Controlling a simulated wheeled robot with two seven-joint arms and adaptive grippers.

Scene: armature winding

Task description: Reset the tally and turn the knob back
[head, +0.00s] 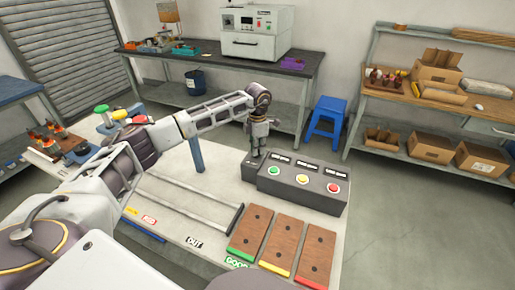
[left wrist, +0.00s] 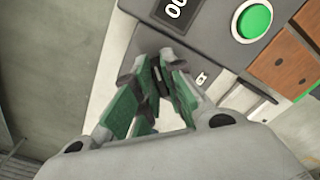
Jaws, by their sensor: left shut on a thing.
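The dark console (head: 300,193) stands on the white table with a row of small counter displays (head: 307,166) above a green button (head: 275,170), a yellow button (head: 302,179) and a red button (head: 333,187). My left gripper (head: 257,153) points down at the console's left end, left of the green button. In the left wrist view its fingers (left wrist: 162,65) are closed together over the knob, which they hide almost wholly. That view also shows the green button (left wrist: 254,20) and zeros on part of a display (left wrist: 176,8). My right gripper is out of view.
Three wooden boards with green, yellow and red ends (head: 280,245) lie in front of the console. A rail frame (head: 190,200) crosses the table at left. A blue stool (head: 325,122) and shelves with boxes (head: 435,85) stand behind.

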